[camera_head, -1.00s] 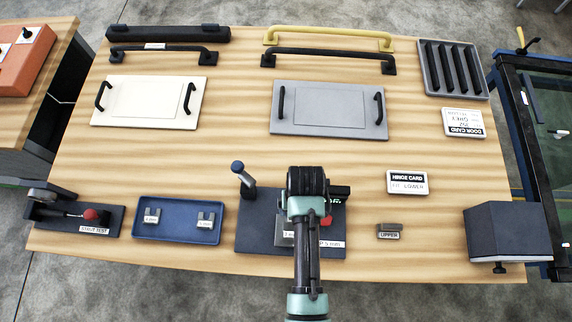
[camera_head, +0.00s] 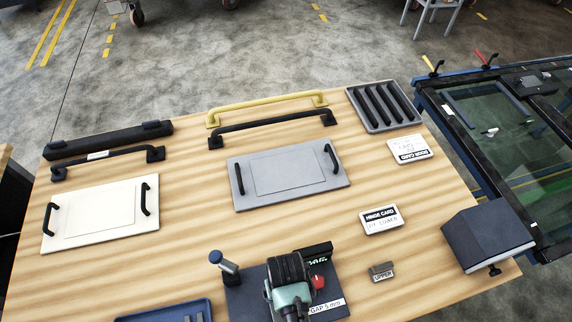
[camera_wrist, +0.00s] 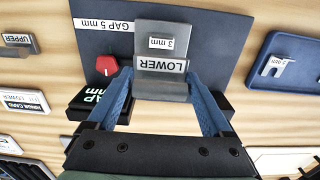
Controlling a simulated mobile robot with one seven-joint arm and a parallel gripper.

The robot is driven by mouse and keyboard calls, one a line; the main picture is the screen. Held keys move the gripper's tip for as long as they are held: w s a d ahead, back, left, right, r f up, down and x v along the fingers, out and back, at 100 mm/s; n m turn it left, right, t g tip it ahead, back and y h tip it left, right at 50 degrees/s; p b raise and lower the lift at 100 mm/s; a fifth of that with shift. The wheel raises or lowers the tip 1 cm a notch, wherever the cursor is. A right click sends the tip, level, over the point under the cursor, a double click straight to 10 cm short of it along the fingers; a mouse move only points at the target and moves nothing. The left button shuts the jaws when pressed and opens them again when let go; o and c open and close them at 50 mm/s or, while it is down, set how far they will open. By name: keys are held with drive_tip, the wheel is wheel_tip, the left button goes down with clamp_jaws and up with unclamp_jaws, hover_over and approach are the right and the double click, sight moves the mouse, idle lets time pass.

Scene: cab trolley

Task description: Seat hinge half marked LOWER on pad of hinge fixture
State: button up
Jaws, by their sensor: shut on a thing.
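The grey hinge half marked LOWER (camera_wrist: 150,83) is between the blue fingers of my gripper (camera_wrist: 160,80) in the wrist view. My gripper is shut on it, over the dark hinge fixture (camera_wrist: 218,45). A grey piece labelled 3 mm (camera_wrist: 180,29) lies directly beyond the hinge half. The hinge half's underside and the pad are hidden, so I cannot tell whether they touch. In the head view my wrist (camera_head: 288,270) covers the middle of the fixture (camera_head: 243,298), hiding the hinge half. The fixture carries a red knob (camera_wrist: 107,65) and a GAP 5 mm label (camera_wrist: 104,25).
A blue-topped lever (camera_head: 222,262) stands on the fixture's left in the head view. The hinge half marked UPPER (camera_head: 381,271) and the hinge card (camera_head: 382,219) lie to the right. A dark box (camera_head: 487,235) stands at the right edge.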

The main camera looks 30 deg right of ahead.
drive_tip(key=shift+f+b, duration=1.85)
drive_tip(key=shift+f, duration=0.55)
drive_tip(key=shift+f, duration=0.45)
drive_tip(key=o, duration=1.5)
wheel_tip(320, 180, up, 13)
drive_tip(key=shift+b, duration=0.5)
